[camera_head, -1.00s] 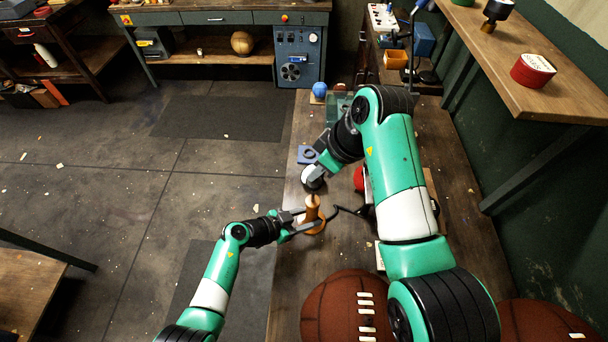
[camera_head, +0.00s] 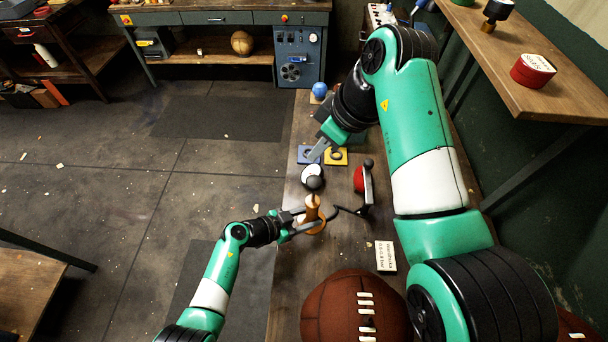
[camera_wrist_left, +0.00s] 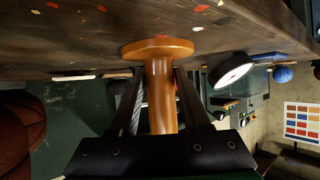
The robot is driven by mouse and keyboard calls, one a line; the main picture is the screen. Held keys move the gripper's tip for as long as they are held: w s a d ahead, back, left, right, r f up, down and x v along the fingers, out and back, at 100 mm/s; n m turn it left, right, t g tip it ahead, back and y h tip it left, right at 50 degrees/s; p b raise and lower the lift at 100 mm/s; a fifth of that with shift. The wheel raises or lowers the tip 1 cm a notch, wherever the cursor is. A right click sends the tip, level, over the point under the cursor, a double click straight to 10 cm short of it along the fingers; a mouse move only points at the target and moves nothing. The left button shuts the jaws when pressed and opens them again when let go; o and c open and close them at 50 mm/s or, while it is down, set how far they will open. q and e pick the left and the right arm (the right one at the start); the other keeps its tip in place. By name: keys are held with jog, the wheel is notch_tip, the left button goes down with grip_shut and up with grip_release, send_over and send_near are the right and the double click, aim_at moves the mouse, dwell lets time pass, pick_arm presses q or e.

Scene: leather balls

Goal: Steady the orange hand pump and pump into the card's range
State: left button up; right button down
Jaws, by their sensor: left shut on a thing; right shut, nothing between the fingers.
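The orange hand pump (camera_head: 312,212) stands upright on the bench, its dark round handle knob (camera_head: 314,183) on top. My left gripper (camera_head: 317,222) is shut around the pump's body. The left wrist view shows the orange body (camera_wrist_left: 161,100) between the fingers and its wide round foot (camera_wrist_left: 158,48). My right gripper (camera_head: 318,151) is shut and empty, beyond the knob and apart from it. A round white-faced gauge (camera_head: 311,172) is just behind the knob, partly hidden by it. A white card (camera_head: 386,256) with small printed text lies to the right.
A large brown laced football (camera_head: 355,307) is at the near end. Blue (camera_head: 304,155) and yellow (camera_head: 341,159) pads lie beyond the gauge.

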pick_arm(q)
jog(key=o, duration=1.1)
jog(key=shift+c, duration=0.2)
jog(key=v, duration=1.2)
jog(key=shift+s, duration=0.1)
